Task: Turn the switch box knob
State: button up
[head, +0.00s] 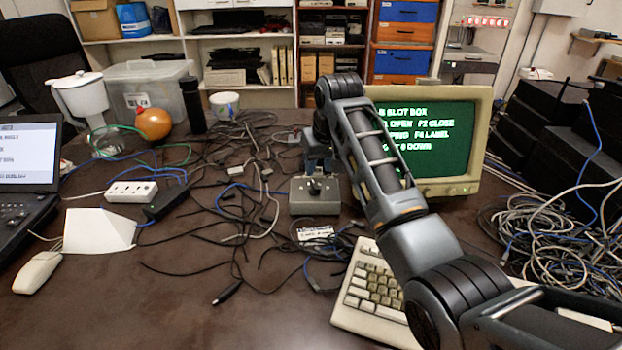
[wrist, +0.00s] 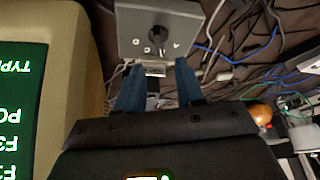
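The switch box (head: 315,205) is a grey box on the brown table, left of the monitor's base. Its black knob (head: 314,187) is on the top face. In the wrist view the box (wrist: 190,20) fills the top middle, with the dark knob (wrist: 157,38) on its face and small white marks around it. My gripper (head: 318,165) appears just above and behind the knob in the head view. In the wrist view my gripper (wrist: 158,66) has its two blue fingers apart with nothing held between them. The knob lies beyond the fingertips, apart from them.
A beige monitor (head: 481,150) with green screen stands behind my arm. A keyboard (head: 372,285) lies in front, partly hidden by the arm. Tangled black cables (head: 225,190) surround the box. A white power strip (head: 132,191) and a laptop (head: 28,170) are left. Bare table shows at front left.

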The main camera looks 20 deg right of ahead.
aim_at(314, 183)
jog(key=shift+x, duration=3.55)
jog(key=shift+s, duration=0.1)
jog(key=shift+c, duration=0.4)
jog(key=shift+f, duration=0.1)
grip_shut()
